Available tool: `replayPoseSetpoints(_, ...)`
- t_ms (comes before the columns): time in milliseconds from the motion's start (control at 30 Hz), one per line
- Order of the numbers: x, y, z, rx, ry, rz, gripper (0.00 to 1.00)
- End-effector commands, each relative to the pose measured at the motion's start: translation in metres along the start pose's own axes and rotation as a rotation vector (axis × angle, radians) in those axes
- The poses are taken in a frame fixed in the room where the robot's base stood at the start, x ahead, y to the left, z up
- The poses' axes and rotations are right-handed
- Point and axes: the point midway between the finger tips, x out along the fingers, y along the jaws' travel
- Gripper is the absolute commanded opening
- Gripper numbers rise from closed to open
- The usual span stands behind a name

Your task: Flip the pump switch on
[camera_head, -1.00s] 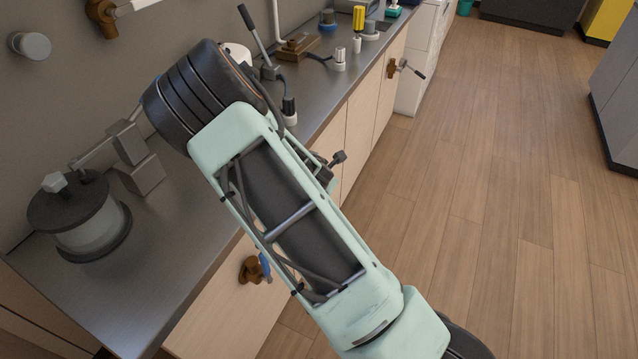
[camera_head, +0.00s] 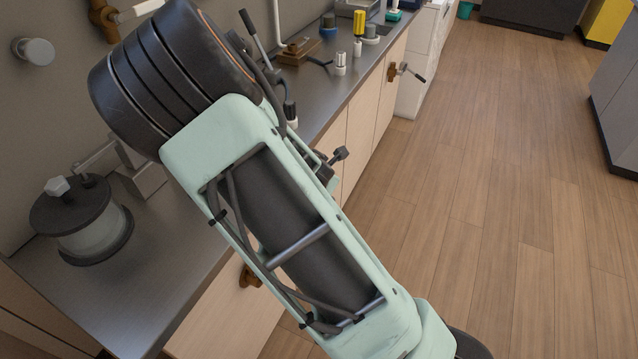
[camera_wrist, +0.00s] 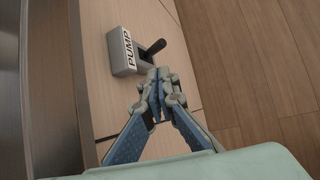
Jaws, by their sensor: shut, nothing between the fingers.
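The pump switch is a grey box (camera_wrist: 122,51) with a white label reading PUMP, mounted on a pale wood panel in the upper part of the wrist view. Its black lever (camera_wrist: 152,48) sticks out of the box's right side and tilts up to the right. My gripper (camera_wrist: 154,74) is shut and empty, its blue-padded fingers meeting just below the lever in the picture. A small gap shows between tips and lever; I cannot tell whether they touch.
A metal counter (camera_head: 60,293) runs along the wall above wood-fronted cabinets (camera_head: 352,125). A dark-lidded pot (camera_head: 90,233) stands at its near left. A brown valve with a black handle (camera_head: 405,72) juts from a cabinet front further back. The wood floor (camera_head: 510,200) is clear.

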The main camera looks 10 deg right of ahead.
Motion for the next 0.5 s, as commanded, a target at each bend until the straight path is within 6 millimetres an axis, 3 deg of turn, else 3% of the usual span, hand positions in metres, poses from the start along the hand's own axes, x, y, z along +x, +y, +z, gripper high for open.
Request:
replayPoseSetpoints(200,-0.032,0.000,-0.003,-0.003,0.004,-0.001,0.00)
replayPoseSetpoints(500,-0.045,-0.002,-0.004,-0.004,0.007,-0.004,0.00)
